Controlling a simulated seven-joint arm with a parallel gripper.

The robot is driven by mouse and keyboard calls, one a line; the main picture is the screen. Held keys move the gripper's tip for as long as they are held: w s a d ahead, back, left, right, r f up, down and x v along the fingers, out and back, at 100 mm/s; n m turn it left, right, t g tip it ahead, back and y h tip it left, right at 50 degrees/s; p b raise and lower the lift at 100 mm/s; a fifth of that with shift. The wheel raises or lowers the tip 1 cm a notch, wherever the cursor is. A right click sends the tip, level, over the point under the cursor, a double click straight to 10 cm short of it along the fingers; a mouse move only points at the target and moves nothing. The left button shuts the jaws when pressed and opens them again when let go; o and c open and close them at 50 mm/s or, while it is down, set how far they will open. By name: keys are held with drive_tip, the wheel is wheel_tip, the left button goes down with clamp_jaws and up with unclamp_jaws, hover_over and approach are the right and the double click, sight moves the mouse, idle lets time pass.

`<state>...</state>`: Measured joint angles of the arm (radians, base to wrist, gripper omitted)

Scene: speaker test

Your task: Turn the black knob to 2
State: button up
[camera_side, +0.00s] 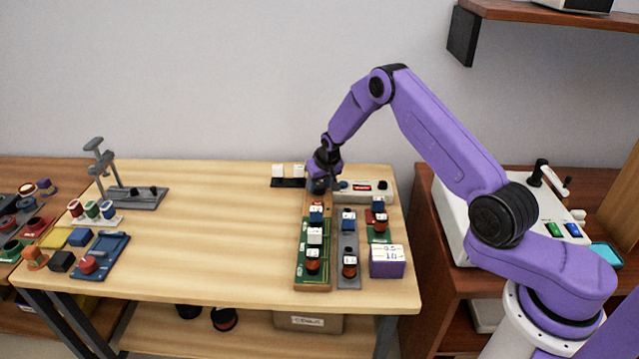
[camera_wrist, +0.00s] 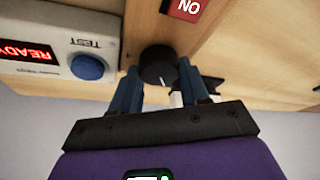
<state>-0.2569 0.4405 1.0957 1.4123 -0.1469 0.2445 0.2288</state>
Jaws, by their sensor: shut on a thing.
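The black knob (camera_wrist: 157,58) is near the top middle of the wrist view, on a wooden panel. My gripper (camera_wrist: 159,76) has its two blue fingers on either side of the knob and is shut on it. A small light mark shows on the knob's edge; the numbers around it are not readable.
A white box (camera_side: 378,195) with a red READY display (camera_wrist: 28,52) and a blue TEST button (camera_wrist: 88,66) stands close beside the gripper. A red ON label (camera_wrist: 188,8) is near the knob. A purple block (camera_side: 387,268) sits in front. The table's middle (camera_side: 220,240) is clear.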

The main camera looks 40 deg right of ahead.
drive_tip(key=shift+m+g+h, duration=0.35)
drive_tip(key=shift+m+h, duration=0.2)
drive_tip(key=shift+m, duration=1.1)
drive_tip(key=shift+m+g+h, duration=0.35)
drive_tip(key=shift+m+h, duration=0.2)
drive_tip(key=shift+m, duration=1.1)
drive_tip(key=shift+a, duration=0.1)
drive_tip(key=o, duration=1.1)
drive_tip(key=shift+c, duration=0.2)
drive_tip(key=n+y, duration=0.1)
drive_tip(key=n, duration=0.2)
drive_tip(key=shift+t, duration=0.4)
drive_tip(key=shift+d+n+t+y, duration=0.15)
drive_tip(key=shift+n+y, duration=0.25)
drive_tip(key=shift+n, duration=0.75)
drive_tip(key=shift+d+n+t+y, duration=0.1)
drive_tip(key=shift+n+t+y, duration=0.25)
drive_tip(key=shift+n, duration=0.8)
